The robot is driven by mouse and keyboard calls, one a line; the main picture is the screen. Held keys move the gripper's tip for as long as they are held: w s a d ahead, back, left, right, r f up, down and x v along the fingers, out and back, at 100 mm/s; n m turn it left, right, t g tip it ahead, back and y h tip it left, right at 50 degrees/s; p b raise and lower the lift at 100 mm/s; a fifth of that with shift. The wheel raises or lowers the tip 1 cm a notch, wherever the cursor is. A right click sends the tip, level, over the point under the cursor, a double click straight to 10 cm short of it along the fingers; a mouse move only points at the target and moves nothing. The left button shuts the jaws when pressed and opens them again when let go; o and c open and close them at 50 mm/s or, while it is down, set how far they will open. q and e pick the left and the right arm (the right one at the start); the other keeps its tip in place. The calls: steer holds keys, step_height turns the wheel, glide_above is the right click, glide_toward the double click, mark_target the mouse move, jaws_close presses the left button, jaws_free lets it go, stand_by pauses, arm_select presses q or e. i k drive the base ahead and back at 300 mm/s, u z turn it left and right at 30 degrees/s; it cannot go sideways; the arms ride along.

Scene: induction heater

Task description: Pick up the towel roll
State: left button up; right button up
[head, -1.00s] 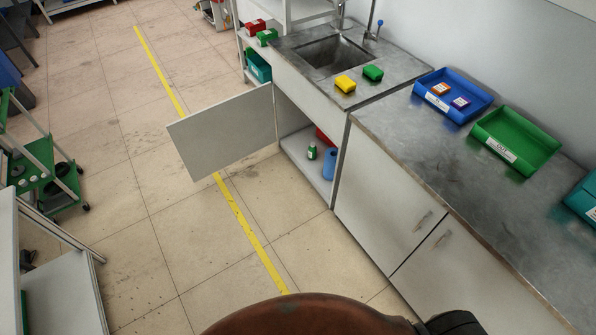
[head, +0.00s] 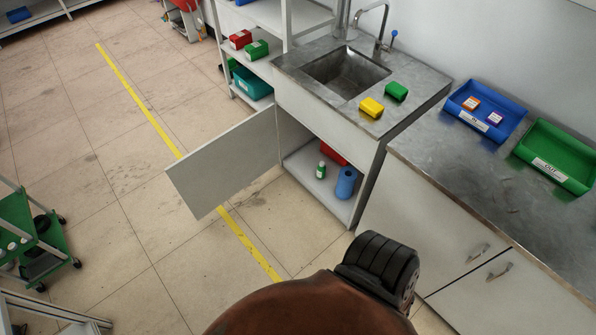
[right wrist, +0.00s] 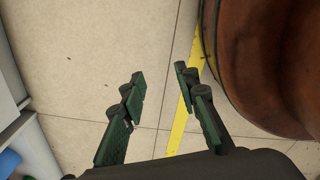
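The towel roll (head: 346,183) is a blue cylinder standing upright on the floor of the open cabinet (head: 312,196) under the sink. A blue shape at the lower left edge of the right wrist view may be the same roll (right wrist: 9,162); it is cut off. My right gripper (right wrist: 158,78) is open and empty in the right wrist view, over the tiled floor, with its two fingers apart. It does not show in the head view. My left gripper is in neither view.
The cabinet door (head: 226,163) stands wide open to the left. A small green bottle (head: 321,170) and a red box (head: 334,152) are beside the roll. The worktop (head: 470,190) borders the right side. A green cart (head: 38,240) stands at left. Floor before the cabinet is clear.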

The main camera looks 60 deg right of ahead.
mark_target(348, 175)
steer(key=z, duration=0.05)
steer(key=i, duration=1.25)
steer(key=z, duration=1.35)
steer(key=i, duration=0.95)
steer(key=z, duration=1.05)
